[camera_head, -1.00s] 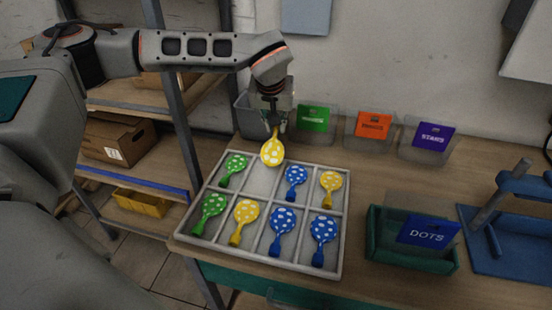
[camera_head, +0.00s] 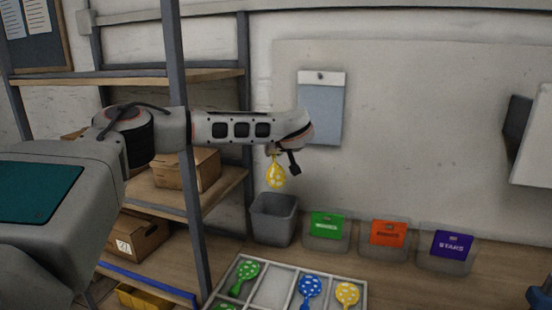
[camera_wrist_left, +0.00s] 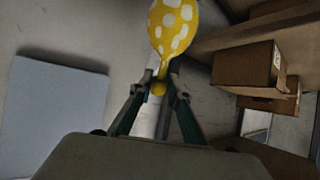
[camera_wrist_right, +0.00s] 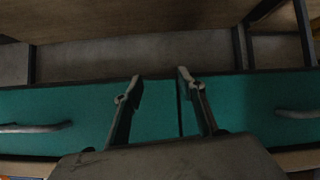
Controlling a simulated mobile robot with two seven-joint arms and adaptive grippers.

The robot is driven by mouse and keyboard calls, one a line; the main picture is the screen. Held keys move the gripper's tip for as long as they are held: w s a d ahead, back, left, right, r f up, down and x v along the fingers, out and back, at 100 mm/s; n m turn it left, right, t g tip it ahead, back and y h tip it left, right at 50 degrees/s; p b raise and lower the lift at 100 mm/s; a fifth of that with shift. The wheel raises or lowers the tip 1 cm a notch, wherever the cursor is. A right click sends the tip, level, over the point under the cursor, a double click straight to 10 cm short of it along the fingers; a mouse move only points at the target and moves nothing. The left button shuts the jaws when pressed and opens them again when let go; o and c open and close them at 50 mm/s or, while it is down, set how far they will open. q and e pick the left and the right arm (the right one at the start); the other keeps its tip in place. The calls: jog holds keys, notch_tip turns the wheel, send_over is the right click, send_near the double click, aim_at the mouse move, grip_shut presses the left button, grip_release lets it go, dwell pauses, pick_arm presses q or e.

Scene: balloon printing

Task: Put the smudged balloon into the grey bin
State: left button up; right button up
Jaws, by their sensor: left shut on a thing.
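A yellow balloon with uneven white spots, some running together, hangs in the head view (camera_head: 276,176) and shows large in the left wrist view (camera_wrist_left: 174,27). My left gripper (camera_wrist_left: 158,86) is shut on its neck. In the head view the balloon is above the open grey bin (camera_head: 273,222), apart from its rim. The bin's floor is hidden. My right gripper (camera_wrist_right: 160,77) is open and empty in front of a teal drawer front, and is not in the head view.
A divided tray (camera_head: 271,294) holds other dotted balloons, with an empty back compartment. Clear bins with green (camera_head: 327,224), orange (camera_head: 390,233) and purple (camera_head: 453,244) labels stand right of the grey bin. A shelf post (camera_head: 188,200) stands to the left.

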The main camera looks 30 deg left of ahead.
aim_at(276, 173)
pick_arm(q)
jog(key=shift+f+b, duration=0.65)
jog(key=shift+f, duration=0.25)
notch_tip(276, 173, down, 4)
jog(key=b, duration=0.4)
jog(key=shift+f+b, duration=0.1)
jog(key=shift+b, duration=0.2)
jog(key=shift+f, duration=2.6)
jog(key=o, duration=0.8)
